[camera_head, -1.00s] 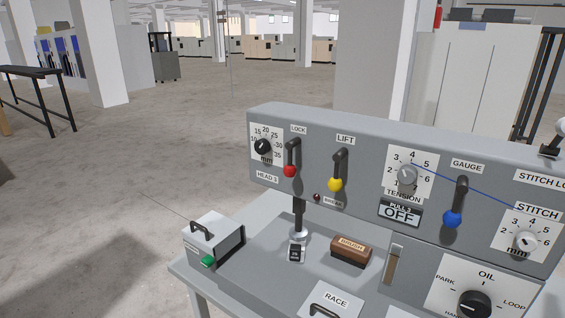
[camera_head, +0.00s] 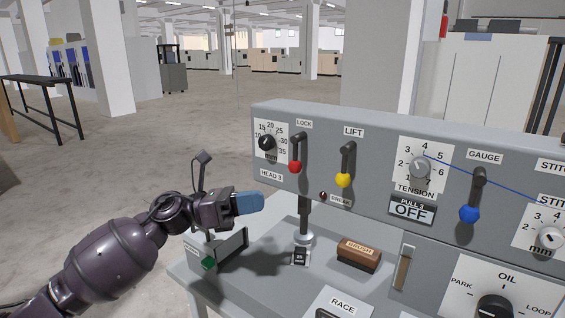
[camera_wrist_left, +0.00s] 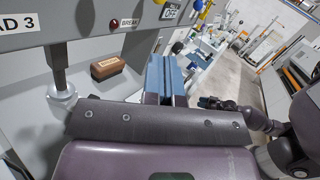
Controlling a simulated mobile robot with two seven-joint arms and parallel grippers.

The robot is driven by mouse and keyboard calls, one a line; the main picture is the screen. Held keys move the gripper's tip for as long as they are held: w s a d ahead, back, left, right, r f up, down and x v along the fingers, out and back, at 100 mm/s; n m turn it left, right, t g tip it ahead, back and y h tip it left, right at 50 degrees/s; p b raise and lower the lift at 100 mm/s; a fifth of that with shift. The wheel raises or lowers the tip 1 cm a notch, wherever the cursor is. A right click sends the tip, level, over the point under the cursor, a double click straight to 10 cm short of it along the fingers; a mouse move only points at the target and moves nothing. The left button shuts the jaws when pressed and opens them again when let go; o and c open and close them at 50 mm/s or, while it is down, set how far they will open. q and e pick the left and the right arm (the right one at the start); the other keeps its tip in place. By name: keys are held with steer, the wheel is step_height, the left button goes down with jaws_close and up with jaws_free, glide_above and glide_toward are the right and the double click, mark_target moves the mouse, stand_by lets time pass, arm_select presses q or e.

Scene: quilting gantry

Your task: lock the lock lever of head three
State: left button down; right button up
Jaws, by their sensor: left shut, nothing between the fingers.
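The lock lever of head three (camera_head: 296,154) has a dark arm and a red knob, under the LOCK label on the grey panel. Its knob hangs at the lower end. My left gripper (camera_head: 252,202) is shut and empty, its blue fingers pointing right, left of and below the red knob and apart from it in the picture. In the left wrist view the shut blue fingers (camera_wrist_left: 166,80) show beyond the palm, and the lock lever is out of frame.
A brown brush (camera_head: 359,255) lies on the bed.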

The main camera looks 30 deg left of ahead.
arm_select(q)
steer(key=a+r+m+g+y+b, duration=0.1)
steer(key=a+r+m+y, duration=0.1)
steer(key=r+m+y, duration=0.3)
steer(key=a+r+m+g+y+b, duration=0.2)
steer(key=r+m+y, duration=0.3)
steer(key=r+m, duration=0.3)
steer(key=a+m, duration=0.1)
steer(key=m, duration=0.2)
steer(key=shift+s+a+r+m, duration=0.2)
steer(key=shift+a+r+m, duration=0.1)
steer(key=shift+m, duration=0.1)
arm_select(e)
steer(key=f, duration=0.4)
steer(key=shift+s, duration=0.35)
arm_select(q)
steer(key=shift+f, duration=0.1)
steer(key=p, duration=0.1)
glide_toward(291, 163)
steer(key=x, duration=0.7)
steer(key=shift+w, duration=0.25)
arm_select(e)
steer(key=shift+w+r, duration=0.1)
steer(key=shift+r, duration=0.6)
arm_select(q)
steer(key=shift+f+g, duration=0.1)
steer(key=shift+g, duration=0.2)
